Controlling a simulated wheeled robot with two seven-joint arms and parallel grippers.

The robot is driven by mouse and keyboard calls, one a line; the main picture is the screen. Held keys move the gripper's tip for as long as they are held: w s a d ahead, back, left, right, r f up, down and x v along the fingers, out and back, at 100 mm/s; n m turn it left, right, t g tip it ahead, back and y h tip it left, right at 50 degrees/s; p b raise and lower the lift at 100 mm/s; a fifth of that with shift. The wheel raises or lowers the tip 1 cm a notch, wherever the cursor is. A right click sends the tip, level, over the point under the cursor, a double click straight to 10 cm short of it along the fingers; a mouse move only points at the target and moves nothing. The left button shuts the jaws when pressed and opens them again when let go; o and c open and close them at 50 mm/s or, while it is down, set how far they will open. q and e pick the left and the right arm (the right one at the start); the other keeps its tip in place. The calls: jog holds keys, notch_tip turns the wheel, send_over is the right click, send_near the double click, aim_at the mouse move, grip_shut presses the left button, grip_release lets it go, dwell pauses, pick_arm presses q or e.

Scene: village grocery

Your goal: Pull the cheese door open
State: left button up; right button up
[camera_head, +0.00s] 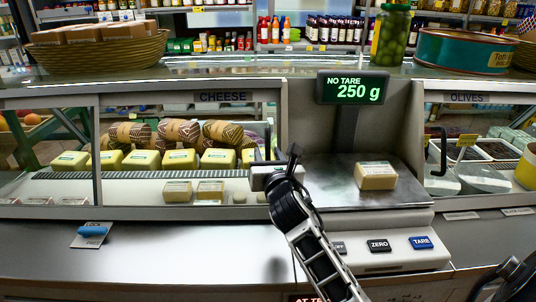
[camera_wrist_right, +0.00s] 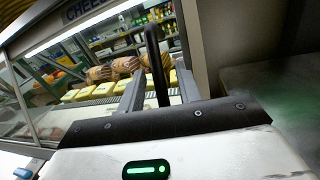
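The cheese door (camera_head: 225,98) is a glass pane under a CHEESE label, at the left of the scale in the head view. Its black upright handle (camera_head: 268,140) is at the pane's right edge; the handle also shows in the right wrist view (camera_wrist_right: 158,65). My right gripper (camera_head: 264,160) is at the handle's lower part. In the right wrist view its two fingers (camera_wrist_right: 160,90) stand apart, one on each side of the handle, with narrow gaps showing. Whether either finger touches the handle is unclear. My left gripper is not in view.
A scale (camera_head: 395,215) with a pale block (camera_head: 376,175) on its plate stands right of the door. Its display (camera_head: 352,88) reads 250 g. Cheeses (camera_head: 180,160) lie behind the glass. A blue-handled item (camera_head: 92,232) lies on the counter (camera_head: 170,255).

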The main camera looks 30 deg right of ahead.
jog(key=shift+w, duration=0.2)
grip_shut()
